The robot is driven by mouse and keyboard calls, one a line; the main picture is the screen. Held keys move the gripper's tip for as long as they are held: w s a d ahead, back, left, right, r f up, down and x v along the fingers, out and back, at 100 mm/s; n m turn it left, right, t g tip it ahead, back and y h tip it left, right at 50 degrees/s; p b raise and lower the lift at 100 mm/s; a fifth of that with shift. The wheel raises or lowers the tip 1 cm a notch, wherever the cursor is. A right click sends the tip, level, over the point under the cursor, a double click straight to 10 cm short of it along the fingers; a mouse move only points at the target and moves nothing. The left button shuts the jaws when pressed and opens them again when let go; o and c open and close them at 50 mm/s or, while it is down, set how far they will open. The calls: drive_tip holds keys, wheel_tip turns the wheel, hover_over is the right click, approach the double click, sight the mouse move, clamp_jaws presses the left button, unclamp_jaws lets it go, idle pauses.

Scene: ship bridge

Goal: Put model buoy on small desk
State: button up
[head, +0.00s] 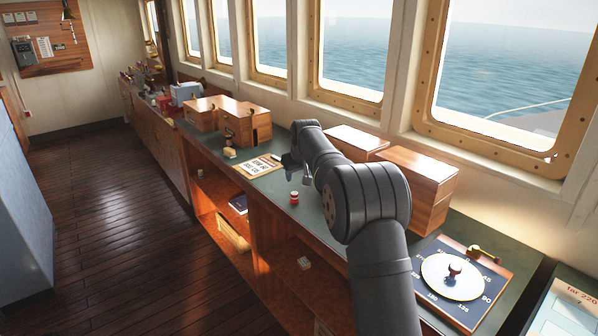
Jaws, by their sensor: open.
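A small red and white piece, which looks like the model buoy (294,198), stands upright on the green counter top near its front edge. My gripper (298,172) is above the counter, just behind and above the buoy, with its jaws open and apart from it. My dark arm comes in from the bottom right and hides part of the counter and the wooden boxes. I cannot tell which surface is the small desk.
Wooden boxes (236,120) stand left of my gripper, and more boxes (419,182) stand right, by the windows. A paper sheet (257,166) lies left of the buoy. A dial board (458,283) lies at the right. The floor (110,215) is clear.

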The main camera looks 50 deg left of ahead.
sight(295, 197)
drive_tip(key=shift+o, duration=0.2)
drive_tip(key=shift+s+d+r, duration=0.2)
drive_tip(key=shift+d+r, duration=0.1)
drive_tip(key=shift+r, duration=0.2)
drive_tip(key=s+a+f+y, duration=0.2)
drive_tip(key=s+f+y, duration=0.15)
drive_tip(key=f, duration=0.25)
drive_tip(key=d+f+m+t+y, duration=0.3)
drive_tip(key=d+m+t, duration=0.15)
drive_tip(key=d, duration=0.25)
drive_tip(key=shift+h, duration=0.25)
drive_tip(key=x, duration=1.2)
drive_tip(key=shift+s+a+f, duration=0.1)
drive_tip(key=shift+s, duration=0.2)
drive_tip(key=shift+x, duration=2.75)
drive_tip(key=shift+f, duration=0.15)
